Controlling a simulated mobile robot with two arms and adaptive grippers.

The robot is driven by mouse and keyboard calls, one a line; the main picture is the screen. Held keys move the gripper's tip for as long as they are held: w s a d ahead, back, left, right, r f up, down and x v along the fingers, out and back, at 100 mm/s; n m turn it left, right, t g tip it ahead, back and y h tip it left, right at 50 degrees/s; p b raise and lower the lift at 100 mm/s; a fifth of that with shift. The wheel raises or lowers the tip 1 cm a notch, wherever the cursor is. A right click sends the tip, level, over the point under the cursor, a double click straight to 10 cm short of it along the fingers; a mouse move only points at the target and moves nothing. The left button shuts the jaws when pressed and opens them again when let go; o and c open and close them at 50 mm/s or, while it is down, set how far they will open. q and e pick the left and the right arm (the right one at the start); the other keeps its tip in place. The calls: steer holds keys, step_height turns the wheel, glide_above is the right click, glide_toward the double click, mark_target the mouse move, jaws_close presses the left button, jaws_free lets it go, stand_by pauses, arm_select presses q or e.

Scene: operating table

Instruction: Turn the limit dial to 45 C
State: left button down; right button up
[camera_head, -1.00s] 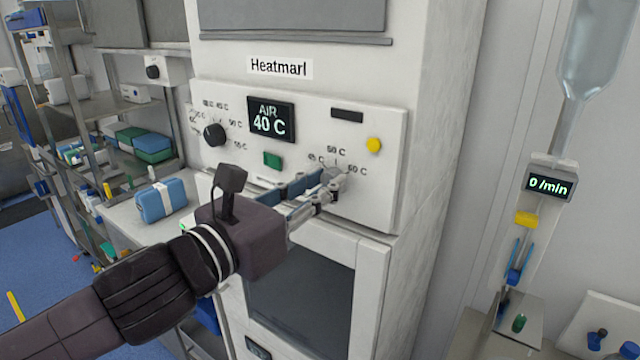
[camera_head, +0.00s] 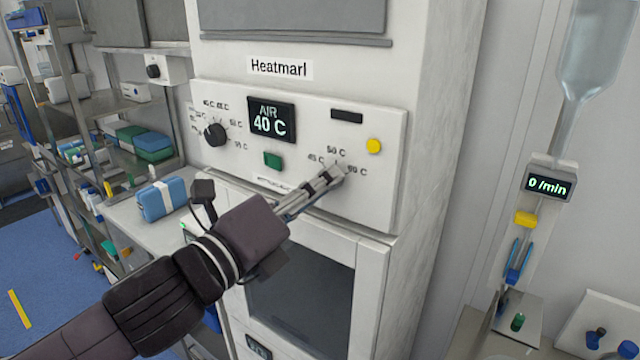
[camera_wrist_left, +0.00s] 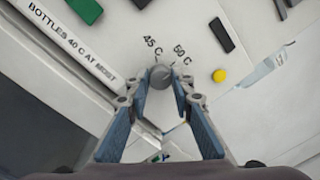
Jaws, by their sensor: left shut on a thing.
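The limit dial is a small grey knob on the lower right of the white warming cabinet's panel (camera_head: 220,95). In the left wrist view the dial (camera_wrist_left: 160,76) sits between the fingertips, below printed marks 45 C and 50 C. Its pointer direction is not clear. My left gripper (camera_head: 332,178) is shut on the dial, and its fingers (camera_wrist_left: 160,90) show on both sides of the knob in the left wrist view. In the head view the fingertips mostly hide the dial. The display (camera_head: 271,119) reads AIR 40 C. My right gripper is not in view.
A black dial (camera_head: 215,134) is at the panel's left. A green button (camera_head: 272,160) and a yellow button (camera_head: 374,146) are on the panel. A blue pack (camera_head: 162,199) lies on the counter at left. An infusion stand with a 0 /min display (camera_head: 549,185) is at right.

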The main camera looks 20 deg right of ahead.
arm_select(q)
steer(key=n+p, duration=0.1)
steer(key=n, duration=0.5)
steer(key=n+t+p, duration=0.1)
steer(key=n+p, duration=0.1)
steer(key=n, duration=0.5)
steer(key=shift+f+y, duration=0.1)
steer(key=shift+y, duration=0.2)
steer(key=shift+n, duration=0.4)
steer(key=c, duration=1.7)
jaws_free()
